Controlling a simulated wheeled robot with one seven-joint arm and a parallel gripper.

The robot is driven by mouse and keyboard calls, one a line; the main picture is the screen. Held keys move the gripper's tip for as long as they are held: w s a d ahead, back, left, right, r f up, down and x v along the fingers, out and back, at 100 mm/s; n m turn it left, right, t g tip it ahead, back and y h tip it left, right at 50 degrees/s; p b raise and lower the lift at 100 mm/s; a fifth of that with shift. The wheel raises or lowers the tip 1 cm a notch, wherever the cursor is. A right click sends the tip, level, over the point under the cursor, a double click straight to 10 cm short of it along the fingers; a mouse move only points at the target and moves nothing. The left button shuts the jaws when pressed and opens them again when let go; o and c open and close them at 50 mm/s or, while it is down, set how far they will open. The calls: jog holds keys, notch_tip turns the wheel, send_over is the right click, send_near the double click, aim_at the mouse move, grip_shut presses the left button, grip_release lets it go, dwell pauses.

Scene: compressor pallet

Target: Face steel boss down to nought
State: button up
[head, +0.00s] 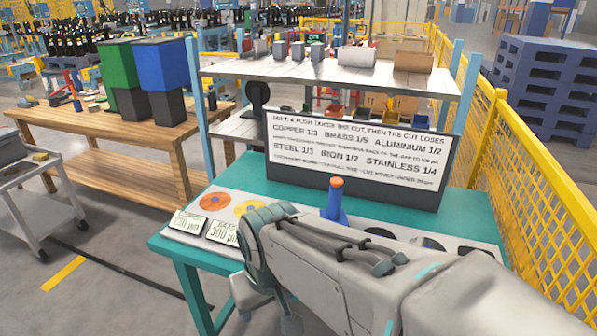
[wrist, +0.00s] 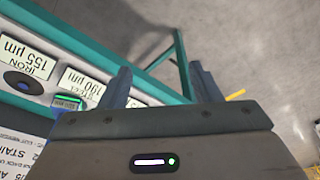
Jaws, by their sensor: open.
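A teal bench (head: 175,245) carries a row of material labels and discs. In the wrist view the label reading STEEL, 190 µm (wrist: 82,86) shows upside down beside the IRON, 155 µm label (wrist: 27,57). A small blue block with a green edge (wrist: 67,102) sits by the steel label. I cannot make out the steel boss itself; my arm and gripper cover that area. A blue post with an orange top (head: 335,200) stands upright on the bench. My gripper (wrist: 163,78) is open and empty, its fingers apart over the bench's edge and the floor.
A sign board (head: 360,155) at the bench's back lists STEEL 1/3 among other fractions. An orange disc (head: 214,201) and yellow disc (head: 250,207) lie at left. A shelf (head: 330,75) stands behind, a yellow mesh fence (head: 540,180) at right, a wooden table (head: 120,130) at left.

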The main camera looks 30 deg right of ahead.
jog(key=shift+c, duration=0.3)
grip_shut()
dwell(1.5)
